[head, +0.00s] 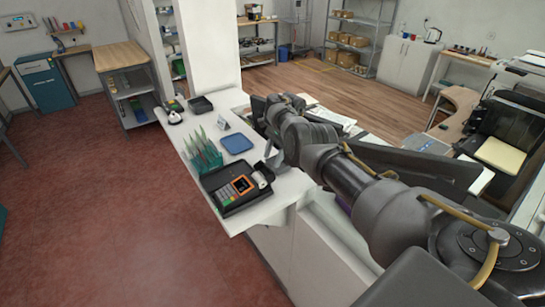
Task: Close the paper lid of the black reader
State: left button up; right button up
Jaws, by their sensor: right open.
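The black reader (238,188) lies on the white counter near its front end, with an orange-lit screen and a keypad. A white paper roll (262,179) shows at its right end, so the paper bay looks uncovered. The lid itself is too small to make out clearly. My right arm comes in from the right, and my right gripper (273,158) is open above the counter, just behind the reader's paper end and apart from it in the picture. My left gripper is not in view.
The counter's left edge drops to red floor.

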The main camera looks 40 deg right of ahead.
jog(key=shift+a+f, duration=0.25)
jog(key=shift+f, duration=0.15)
